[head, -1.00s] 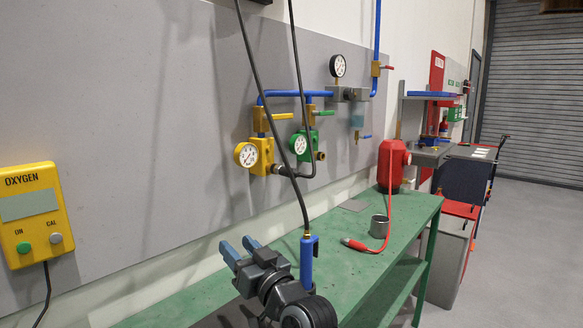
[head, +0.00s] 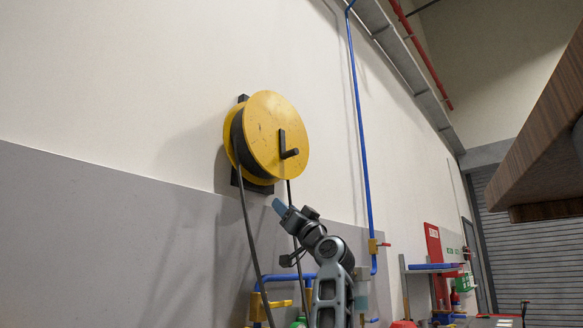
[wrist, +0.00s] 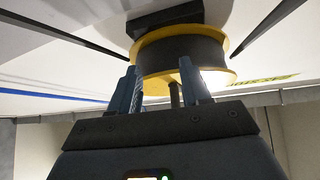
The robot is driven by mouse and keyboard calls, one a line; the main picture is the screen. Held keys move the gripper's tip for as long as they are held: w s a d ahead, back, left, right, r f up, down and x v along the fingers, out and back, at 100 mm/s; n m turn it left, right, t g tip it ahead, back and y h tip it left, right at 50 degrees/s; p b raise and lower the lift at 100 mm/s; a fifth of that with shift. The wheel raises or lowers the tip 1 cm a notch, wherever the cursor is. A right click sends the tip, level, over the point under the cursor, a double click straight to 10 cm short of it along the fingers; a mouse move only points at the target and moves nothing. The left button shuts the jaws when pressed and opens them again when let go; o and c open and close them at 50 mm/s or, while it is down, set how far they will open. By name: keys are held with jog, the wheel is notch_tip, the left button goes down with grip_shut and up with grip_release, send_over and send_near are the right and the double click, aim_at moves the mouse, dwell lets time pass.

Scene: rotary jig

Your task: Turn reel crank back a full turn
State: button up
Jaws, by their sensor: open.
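The yellow reel (head: 272,135) with a black hose drum is mounted high on the wall. Its dark crank (head: 282,141) stands roughly upright on the front disc, with the handle (head: 290,154) sticking out at the lower end. My gripper (head: 279,207) is below the reel, apart from the crank, pointing up. In the wrist view the gripper (wrist: 164,80) is open, with one blue finger on each side. The reel (wrist: 185,57) shows beyond the fingertips, and the dark handle (wrist: 175,94) appears between the fingers, not visibly gripped.
Black hoses (head: 252,245) hang from the reel, one passing close to my gripper. A blue pipe (head: 362,130) runs up the wall at right. A brown wooden slab (head: 535,130) overhangs at far right. The wall around the reel is clear.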

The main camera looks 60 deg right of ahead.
jog(key=n+t+y, duration=0.1)
jog(key=t, duration=0.1)
send_near(294, 155)
jog(key=x, duration=0.4)
jog(key=shift+d+n, duration=0.1)
jog(key=shift+n, duration=0.2)
jog(key=p+x, duration=0.2)
jog(key=x, duration=0.4)
jog(key=shift+p+x, duration=0.45)
jog(key=shift+x, duration=0.3)
jog(key=shift+f, duration=0.1)
grip_shut()
